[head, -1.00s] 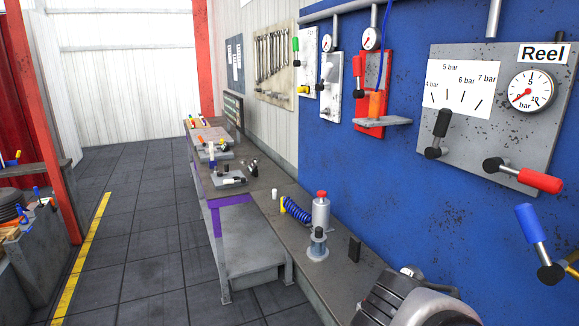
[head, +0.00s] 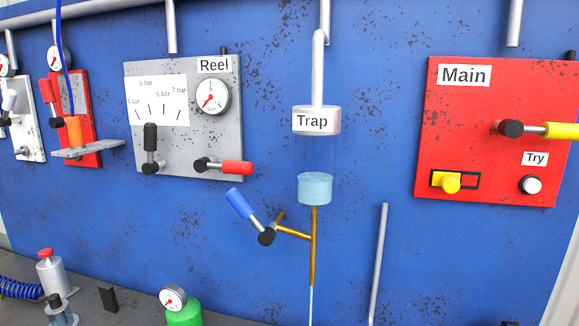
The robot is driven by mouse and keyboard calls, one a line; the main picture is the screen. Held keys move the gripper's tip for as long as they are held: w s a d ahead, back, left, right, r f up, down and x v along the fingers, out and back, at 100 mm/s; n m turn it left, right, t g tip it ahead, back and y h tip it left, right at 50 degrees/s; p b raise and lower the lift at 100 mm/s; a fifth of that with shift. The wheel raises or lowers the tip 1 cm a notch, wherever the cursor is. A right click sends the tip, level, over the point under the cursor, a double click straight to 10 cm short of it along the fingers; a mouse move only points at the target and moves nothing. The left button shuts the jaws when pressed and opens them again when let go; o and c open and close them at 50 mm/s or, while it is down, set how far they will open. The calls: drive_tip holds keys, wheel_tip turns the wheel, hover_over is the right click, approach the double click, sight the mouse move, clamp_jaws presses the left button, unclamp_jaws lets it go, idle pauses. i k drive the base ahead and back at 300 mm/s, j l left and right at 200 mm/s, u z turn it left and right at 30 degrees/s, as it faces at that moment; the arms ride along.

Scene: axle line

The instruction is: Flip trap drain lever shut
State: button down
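The trap (head: 315,165) hangs on the blue wall in the middle of the head view, a clear cylinder with a "Trap" label and pale blue liquid at its bottom. A brass drain pipe (head: 313,250) runs down from it, with a thin pale line below its end that looks like a stream. The drain lever (head: 240,206) has a blue handle and a black hub on a brass side branch left of the pipe. Its handle tilts up and to the left. My gripper is not in view.
Left of the trap is the grey Reel panel (head: 218,144) with a gauge and black and red levers. On the right is the red Main panel (head: 470,115) with a yellow lever, yellow slider and white Try button. A green cylinder with a gauge (head: 184,312) stands below.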

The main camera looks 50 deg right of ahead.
sight(267, 234)
drive_tip(key=z, duration=1.6)
